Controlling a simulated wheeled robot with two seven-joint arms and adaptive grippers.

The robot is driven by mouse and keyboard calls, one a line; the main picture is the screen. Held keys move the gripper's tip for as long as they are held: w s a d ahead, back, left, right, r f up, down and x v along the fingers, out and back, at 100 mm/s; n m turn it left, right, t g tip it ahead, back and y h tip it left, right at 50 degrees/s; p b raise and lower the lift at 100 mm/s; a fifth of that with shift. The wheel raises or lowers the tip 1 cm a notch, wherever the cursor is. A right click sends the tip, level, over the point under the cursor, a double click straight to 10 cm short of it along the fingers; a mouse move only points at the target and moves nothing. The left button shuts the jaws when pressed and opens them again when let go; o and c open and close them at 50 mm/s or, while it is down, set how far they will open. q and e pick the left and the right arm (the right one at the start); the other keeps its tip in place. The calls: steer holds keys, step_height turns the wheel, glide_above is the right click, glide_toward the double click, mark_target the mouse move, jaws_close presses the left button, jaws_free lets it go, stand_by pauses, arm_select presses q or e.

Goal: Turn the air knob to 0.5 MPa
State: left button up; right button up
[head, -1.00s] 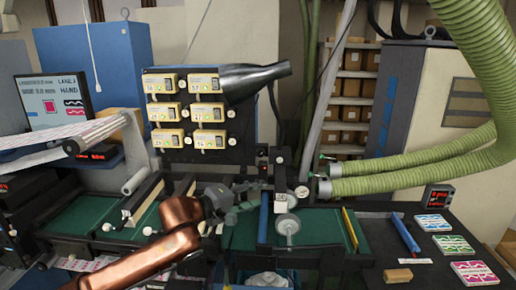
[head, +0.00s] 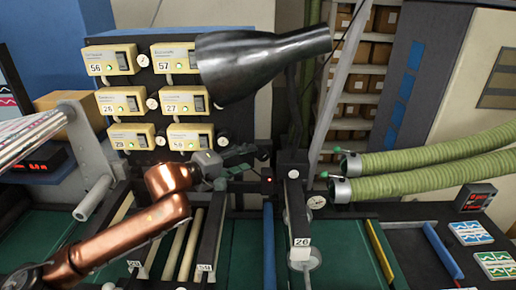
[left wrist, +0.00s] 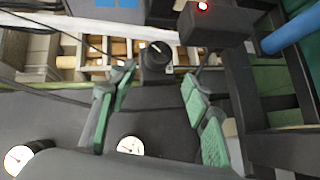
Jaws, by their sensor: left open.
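The air knob (left wrist: 156,56) is a round black knob with a white pointer line, seen in the left wrist view. My left gripper (left wrist: 158,78) is open, with a green-padded finger on each side of the knob's line of approach. I see no finger closed on the knob. In the head view my left gripper (head: 240,163) is at the lower right of the dark panel and hides the knob there. A round white gauge (left wrist: 130,145) shows low in the left wrist view, partly covered; its reading is too small to tell. My right gripper is not in view.
A black box with a red light (left wrist: 215,22) is close to the right of the knob. A large black nozzle (head: 262,62) hangs above my left gripper. Numbered cream control boxes (head: 178,100) fill the panel. Green hoses (head: 430,160) are at the right.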

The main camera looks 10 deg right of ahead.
mark_target(261, 156)
arm_select(q)
steer(key=d, duration=0.2)
steer(key=w+d+p, duration=0.1)
steer(key=d+f, duration=0.1)
steer(key=d, duration=0.1)
steer(key=shift+w+d, duration=0.35)
steer(key=shift+w, duration=0.05)
steer(key=shift+w+d+f, duration=0.25)
steer(key=shift+w+f, duration=0.05)
steer(key=shift+w, duration=0.3)
steer(key=shift+s+r, duration=0.15)
steer(key=shift+s, duration=0.2)
steer(key=shift+s+a+r, duration=0.15)
steer(key=shift+s+r, duration=0.05)
steer(key=shift+s, duration=0.1)
steer(key=shift+c, duration=0.7)
steer(key=shift+w+f, duration=0.25)
steer(key=shift+w, duration=0.15)
steer(key=c, duration=0.3)
steer(key=shift+s+r, duration=0.1)
steer(key=shift+s, duration=0.1)
steer(key=c, duration=0.3)
steer(key=shift+c, duration=2.1)
steer(key=shift+p, duration=0.3)
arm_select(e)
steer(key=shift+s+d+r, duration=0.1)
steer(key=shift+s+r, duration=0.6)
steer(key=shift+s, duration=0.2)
